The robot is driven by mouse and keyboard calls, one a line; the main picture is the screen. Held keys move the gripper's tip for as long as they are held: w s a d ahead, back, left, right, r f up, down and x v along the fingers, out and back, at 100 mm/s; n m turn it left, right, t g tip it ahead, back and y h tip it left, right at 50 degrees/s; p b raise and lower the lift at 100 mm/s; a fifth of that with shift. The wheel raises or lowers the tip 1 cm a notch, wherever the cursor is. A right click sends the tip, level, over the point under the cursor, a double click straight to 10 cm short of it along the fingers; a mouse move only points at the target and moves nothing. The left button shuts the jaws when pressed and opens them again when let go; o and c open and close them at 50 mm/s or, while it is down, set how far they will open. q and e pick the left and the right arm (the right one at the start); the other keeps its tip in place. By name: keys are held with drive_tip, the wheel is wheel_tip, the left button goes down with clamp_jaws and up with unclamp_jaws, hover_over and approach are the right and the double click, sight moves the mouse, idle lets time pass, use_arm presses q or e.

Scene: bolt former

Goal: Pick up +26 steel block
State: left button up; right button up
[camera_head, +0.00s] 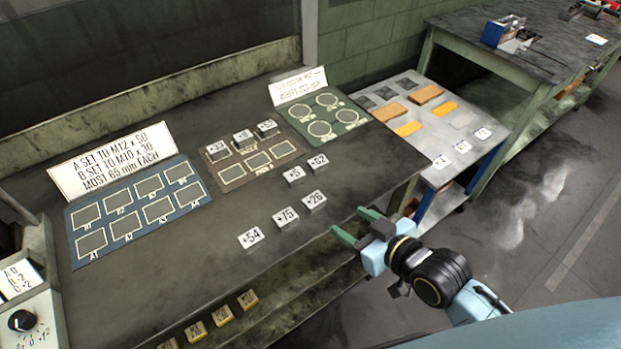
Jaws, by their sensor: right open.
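The +26 steel block (314,202) is a small grey block with a white label on top. It stands on the dark bench top, at the right end of a row with the +75 block (286,219) and the +54 block (250,238). My right gripper (350,223) has green fingers. It is open and empty at the bench's right front edge, to the right of and nearer than the +26 block, and apart from it. My left gripper is not in view.
The +5 block (294,175) and +62 block (318,163) stand behind. Several blocks sit on a brown mat (228,162). Bare bench surrounds the +26 block.

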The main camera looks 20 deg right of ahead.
sight(316, 201)
drive_tip(key=x, duration=0.4)
drive_tip(key=b+x, duration=0.1)
drive_tip(key=x, duration=0.3)
drive_tip(key=b+x, duration=0.1)
drive_tip(key=x, duration=0.4)
drive_tip(key=shift+a+r, duration=0.1)
drive_tip(key=shift+a, duration=0.25)
drive_tip(key=shift+r, duration=0.1)
drive_tip(key=c, duration=1)
